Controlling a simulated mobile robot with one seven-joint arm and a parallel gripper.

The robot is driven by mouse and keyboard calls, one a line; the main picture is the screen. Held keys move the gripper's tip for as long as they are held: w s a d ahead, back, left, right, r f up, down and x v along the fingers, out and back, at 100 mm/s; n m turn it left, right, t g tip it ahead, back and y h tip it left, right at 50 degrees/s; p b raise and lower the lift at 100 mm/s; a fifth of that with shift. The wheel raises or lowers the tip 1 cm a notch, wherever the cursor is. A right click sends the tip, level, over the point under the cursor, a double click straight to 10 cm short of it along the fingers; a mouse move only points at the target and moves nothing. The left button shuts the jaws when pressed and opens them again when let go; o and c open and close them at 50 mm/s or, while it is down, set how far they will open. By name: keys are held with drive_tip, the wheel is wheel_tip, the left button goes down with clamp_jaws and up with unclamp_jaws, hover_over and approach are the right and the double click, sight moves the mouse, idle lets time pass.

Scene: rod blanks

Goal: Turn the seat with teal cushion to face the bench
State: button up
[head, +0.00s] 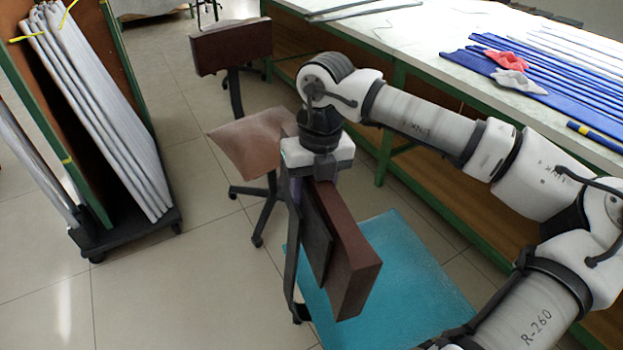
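The seat with teal cushion (385,285) stands on the floor in front of the bench, at the lower middle of the head view. Its dark brown backrest (350,255) rises on the cushion's left side, seen edge-on and tilted. A dark support bar runs down the backrest's left. The bench (455,45) is long and white-topped with a green frame, at the upper right. My gripper (318,180) points down at the top of the backrest. Its fingers are mostly hidden, so I cannot tell whether they grip the backrest.
A seat with a pinkish-brown cushion (250,140) stands close behind, left of my gripper. A brown backrest (232,46) shows farther back. A wheeled rack (75,130) of pale rods stands left. Blue rods (545,85) and cloths lie on the bench. The lower-left floor is clear.

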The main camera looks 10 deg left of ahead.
drive_tip(key=shift+s+d+n+b, duration=0.15)
drive_tip(key=shift+s+d+n, duration=0.15)
drive_tip(key=shift+s, duration=0.25)
drive_tip(key=shift+s+d+n+b, duration=0.2)
drive_tip(key=shift+s+n, duration=0.25)
drive_tip(key=shift+s, duration=0.1)
drive_tip(key=shift+s+d+n+b, duration=0.15)
drive_tip(key=shift+s+d+n, duration=0.15)
drive_tip(key=shift+s, duration=0.25)
drive_tip(key=shift+r, duration=0.1)
drive_tip(key=o, duration=1.4)
wheel_tip(320, 180, up, 14)
drive_tip(key=shift+w+d, duration=0.35)
drive_tip(key=shift+d, duration=0.1)
drive_tip(key=shift+f, duration=0.2)
